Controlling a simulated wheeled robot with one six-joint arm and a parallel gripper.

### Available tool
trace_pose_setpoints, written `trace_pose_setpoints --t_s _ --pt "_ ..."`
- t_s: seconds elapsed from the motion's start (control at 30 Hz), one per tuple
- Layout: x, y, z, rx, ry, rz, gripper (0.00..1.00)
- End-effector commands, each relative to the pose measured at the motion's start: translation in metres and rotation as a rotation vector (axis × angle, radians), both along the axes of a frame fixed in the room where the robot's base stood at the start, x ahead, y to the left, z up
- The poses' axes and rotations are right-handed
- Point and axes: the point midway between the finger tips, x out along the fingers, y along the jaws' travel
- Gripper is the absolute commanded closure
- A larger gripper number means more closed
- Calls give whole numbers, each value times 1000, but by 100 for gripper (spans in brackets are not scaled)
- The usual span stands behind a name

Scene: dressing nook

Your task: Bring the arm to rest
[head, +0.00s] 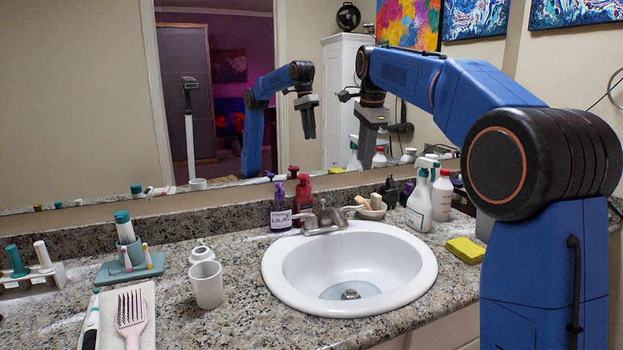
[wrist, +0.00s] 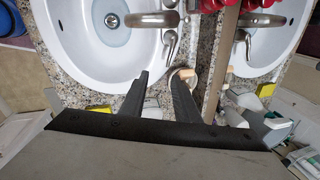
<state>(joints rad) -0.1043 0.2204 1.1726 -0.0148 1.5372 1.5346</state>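My gripper (head: 367,160) hangs pointing down from my raised blue arm, in front of the mirror and above the back of the counter behind the sink. In the wrist view my gripper (wrist: 158,77) shows two dark fingers standing apart, with nothing between them. It is open and empty. The faucet (head: 325,216) and a small dish with pale soap pieces (head: 371,209) are below it. The dish also shows near the fingertips in the wrist view (wrist: 174,84).
The white sink (head: 283,270) fills the counter's middle. White spray bottles (head: 442,196), a yellow sponge (head: 465,250), a purple bottle (head: 280,208) and a red pump bottle (head: 303,200) stand around it. A white cup (head: 207,286) and hairbrush (head: 131,315) are left. The mirror (head: 90,90) bounds the back.

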Motion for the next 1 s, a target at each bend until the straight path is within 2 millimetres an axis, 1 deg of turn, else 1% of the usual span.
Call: trace_pose_setpoints --t_s 0.03,0.23,0.47,0.57,0.7,0.77,0.8,0.87,1.0 --pt "-17 -4 2 -8 -8 38 71" --pt "-77 -18 -5 -50 -34 221 71" --pt "-149 -32 -25 -105 -66 428 71" --pt "-181 -38 -37 -130 -79 518 71" --pt "-225 -45 -59 -169 -97 642 71" --pt "-244 -47 -69 -186 -104 695 71" --pt "-257 -49 -77 -197 -108 730 71" --pt "-276 -51 -88 -216 -115 783 71" --pt "-320 -56 -119 -259 -131 905 71"
